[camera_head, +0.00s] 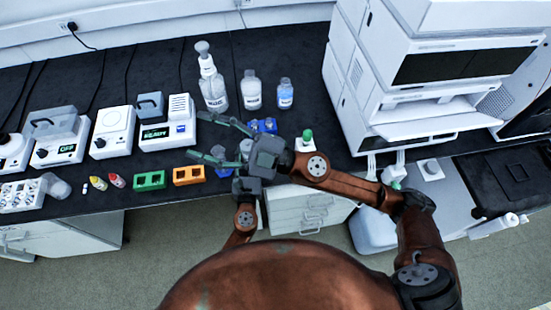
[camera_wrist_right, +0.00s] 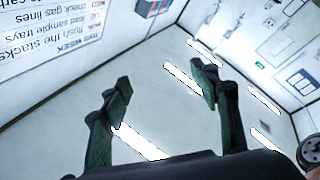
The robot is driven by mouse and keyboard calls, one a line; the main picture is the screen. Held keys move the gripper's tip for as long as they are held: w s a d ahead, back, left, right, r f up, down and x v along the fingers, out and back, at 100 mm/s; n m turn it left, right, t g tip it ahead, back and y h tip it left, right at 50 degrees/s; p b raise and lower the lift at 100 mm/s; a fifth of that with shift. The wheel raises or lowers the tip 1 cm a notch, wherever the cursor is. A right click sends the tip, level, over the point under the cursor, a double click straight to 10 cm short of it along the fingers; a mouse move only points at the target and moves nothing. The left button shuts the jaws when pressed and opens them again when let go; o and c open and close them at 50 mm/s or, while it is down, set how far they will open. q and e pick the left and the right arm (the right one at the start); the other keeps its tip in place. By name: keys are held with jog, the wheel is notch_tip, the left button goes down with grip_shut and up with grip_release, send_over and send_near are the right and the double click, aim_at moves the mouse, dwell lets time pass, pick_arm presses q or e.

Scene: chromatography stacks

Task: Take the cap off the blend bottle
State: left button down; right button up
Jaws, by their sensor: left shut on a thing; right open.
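My left gripper (camera_head: 246,162) is largely hidden behind my right gripper in the head view. It is shut on a pale bottle (camera_head: 245,147), of which only a small part shows; I cannot read a label on it or see its cap clearly. My right gripper (camera_head: 202,137) is open and empty in the head view, its fingers spread to the left above the bench. In the right wrist view its two fingers (camera_wrist_right: 162,92) stand wide apart with nothing between them. I cannot tell from any label which bottle is the blend bottle.
A tall bottle (camera_head: 213,92), a clear bottle (camera_head: 250,93) and a blue-liquid bottle (camera_head: 285,96) stand at the back. A green-capped bottle (camera_head: 306,142) stands right of my grippers. Green (camera_head: 150,181) and orange (camera_head: 188,176) racks lie left. A large instrument (camera_head: 350,95) stands right.

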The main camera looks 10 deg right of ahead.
jog(key=w+d+f+m+t+h, duration=0.2)
jog(key=w+d+f+m, duration=0.15)
jog(key=f, duration=0.25)
jog(key=w+d+f+m+t+h, duration=0.2)
jog(key=d+f+m, duration=0.2)
jog(key=f, duration=0.3)
jog(key=m+h, duration=0.5)
jog(key=m, duration=0.1)
send_near(247, 142)
jog(key=s+d+f, duration=0.1)
jog(key=s, duration=0.1)
jog(key=shift+t, duration=0.3)
jog(key=x, duration=1.2)
jog(key=shift+w+d+f, duration=0.15)
jog(key=shift+d+f, duration=0.05)
jog(key=shift+f, duration=0.15)
jog(key=c, duration=1.4)
jog(key=shift+r, duration=0.3)
jog(key=shift+r, duration=0.85)
